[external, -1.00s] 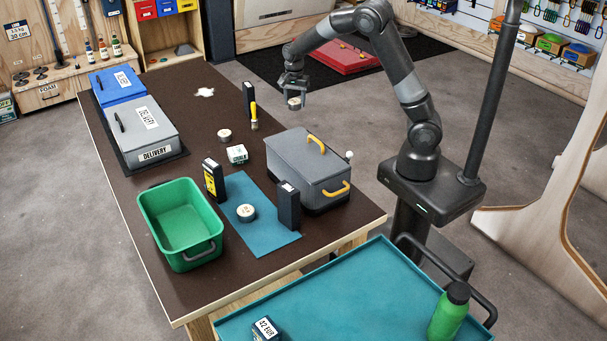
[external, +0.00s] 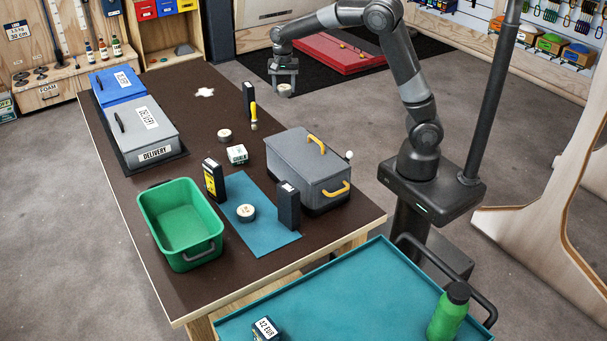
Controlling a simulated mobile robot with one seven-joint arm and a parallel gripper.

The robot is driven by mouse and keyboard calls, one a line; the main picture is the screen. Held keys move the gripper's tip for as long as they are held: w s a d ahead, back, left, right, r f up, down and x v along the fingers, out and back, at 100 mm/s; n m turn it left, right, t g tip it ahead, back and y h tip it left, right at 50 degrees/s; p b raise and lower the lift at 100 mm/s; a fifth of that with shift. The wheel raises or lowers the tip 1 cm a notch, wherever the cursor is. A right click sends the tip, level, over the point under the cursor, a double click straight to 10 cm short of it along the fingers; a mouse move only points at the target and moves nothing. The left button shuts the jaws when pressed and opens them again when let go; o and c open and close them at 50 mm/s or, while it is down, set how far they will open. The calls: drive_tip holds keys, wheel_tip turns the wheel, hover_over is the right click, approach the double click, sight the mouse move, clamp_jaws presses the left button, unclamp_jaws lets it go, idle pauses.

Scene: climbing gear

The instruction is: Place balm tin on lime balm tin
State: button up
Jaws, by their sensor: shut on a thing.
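My gripper (external: 284,87) is shut on a small round pale tin (external: 284,90), held in the air beyond the far right edge of the table. A similar round tin (external: 246,212) lies flat on the teal mat (external: 268,237) between two dark upright boxes. Another round tin (external: 224,136) stands on the bare brown table top (external: 185,100) farther back. All the tins look pale-topped at this size; I cannot tell which is the lime one. The held tin is apart from both others.
A grey lidded box (external: 306,170) with yellow handles stands at the table's right. Dark upright boxes (external: 214,180) (external: 287,205) (external: 249,100) and a white-green box (external: 237,154) stand nearby. A green bin (external: 180,225) is front left, delivery boxes (external: 142,130) back left.

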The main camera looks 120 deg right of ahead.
drive_tip(key=w+a+n, duration=0.4)
drive_tip(key=w+a, duration=0.1)
drive_tip(key=w, duration=0.3)
drive_tip(key=w+a+n, duration=0.5)
drive_tip(key=w+a, duration=0.1)
drive_tip(key=w, duration=0.3)
drive_tip(key=n, duration=0.7)
hover_over(246, 210)
wheel_tip(246, 210, down, 12)
drive_tip(key=shift+r, duration=0.1)
drive_tip(key=shift+w+f, duration=0.1)
drive_tip(key=shift+f, duration=2)
drive_tip(key=o, duration=0.5)
drive_tip(key=shift+f, duration=0.15)
drive_tip(key=o, duration=0.5)
